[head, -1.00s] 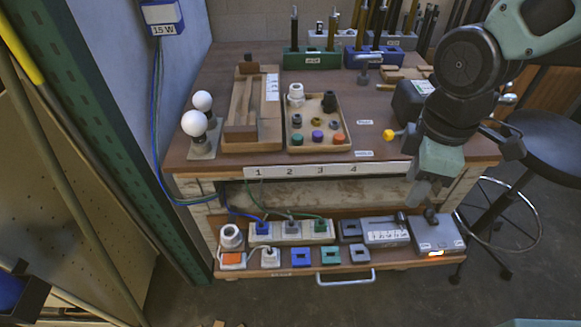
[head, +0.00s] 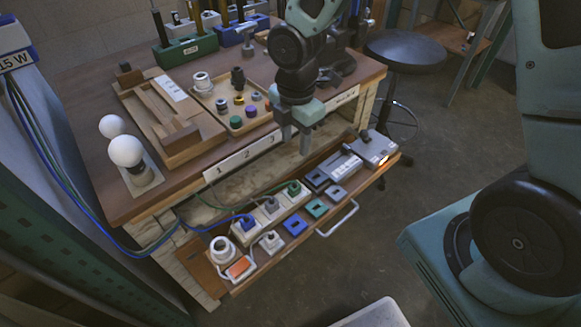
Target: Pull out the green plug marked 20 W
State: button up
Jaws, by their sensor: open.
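A green plug (head: 294,187) sits at the right end of a white socket strip (head: 283,209) on the pulled-out lower shelf. A grey plug (head: 270,204) and a blue plug (head: 247,222) sit in the same strip to its left. A green cord runs back from the strip. No 20 W marking can be read at this size. My gripper (head: 294,145) is open and empty, pointing down in front of the bench's front edge. In the picture it is above the green plug, apart from it.
Blue (head: 294,224), green (head: 316,208) and grey (head: 336,192) blocks lie on the shelf in front of the strip. A white lamp socket (head: 222,249) and an orange switch (head: 238,267) are at its left end. A grey box (head: 373,148) is at the right. The bench top (head: 95,180) overhangs behind.

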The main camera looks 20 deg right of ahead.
aim_at(295, 183)
notch_tip(295, 183, down, 16)
jog(key=b, duration=0.2)
jog(key=shift+r+b, duration=0.1)
jog(key=shift+b, duration=0.3)
grip_shut()
jog(key=c, duration=0.8)
grip_release()
grip_shut()
jog(key=shift+r+p, duration=0.8)
jog(key=shift+r+p, duration=2.1)
jog(key=shift+r, duration=0.25)
